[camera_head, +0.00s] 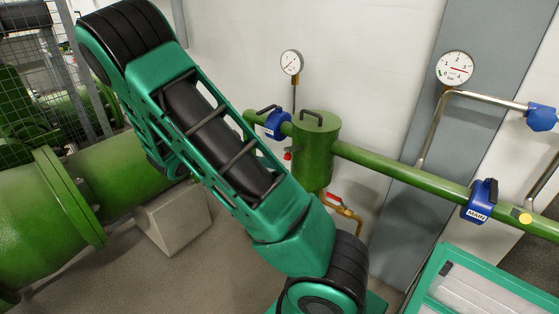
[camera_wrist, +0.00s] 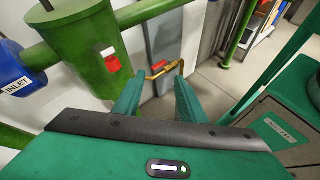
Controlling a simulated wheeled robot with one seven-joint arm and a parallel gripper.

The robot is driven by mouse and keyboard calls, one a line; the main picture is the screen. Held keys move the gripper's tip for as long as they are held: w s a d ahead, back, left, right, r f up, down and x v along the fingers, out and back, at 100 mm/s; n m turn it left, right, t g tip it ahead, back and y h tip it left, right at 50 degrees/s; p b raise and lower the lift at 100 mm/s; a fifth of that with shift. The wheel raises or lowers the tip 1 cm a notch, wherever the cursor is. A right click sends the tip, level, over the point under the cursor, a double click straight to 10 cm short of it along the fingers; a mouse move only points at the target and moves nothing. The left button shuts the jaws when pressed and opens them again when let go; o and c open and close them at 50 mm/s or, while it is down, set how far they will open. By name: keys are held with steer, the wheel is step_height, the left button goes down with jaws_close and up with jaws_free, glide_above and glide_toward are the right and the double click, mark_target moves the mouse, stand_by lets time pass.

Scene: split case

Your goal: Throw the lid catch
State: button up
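A green canister (camera_head: 316,160) with a black handle on its flat top stands in the green pipe line; its side fills the upper left of the wrist view (camera_wrist: 82,62). A small red piece on a white mount (camera_wrist: 110,62) sits on its side, probably the red spot (camera_head: 287,155) left of the canister in the head view. I cannot tell for sure which part is the lid catch. My gripper (camera_wrist: 157,90) is open and empty, its two green fingers apart, to the right of the red piece and not touching it. My arm hides the gripper in the head view.
A brass drain pipe with a red lever (camera_head: 333,198) is below the canister; it shows beyond my fingers (camera_wrist: 160,70). A blue INLET valve (camera_wrist: 12,72) and a blue MAIN valve (camera_head: 480,200) are on the pipe. A green-framed grey box (camera_head: 470,290) stands at lower right.

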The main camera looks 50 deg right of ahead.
steer(key=w+a+n+t+h, duration=0.1)
steer(key=w+a+n+h, duration=0.1)
steer(key=w+n+h, duration=0.45)
steer(key=w+x, duration=0.1)
steer(key=x, duration=0.9)
steer(key=shift+d+f+n+t, duration=0.25)
steer(key=shift+f+n+t, duration=0.05)
steer(key=shift+f+n, duration=0.15)
jaws_close()
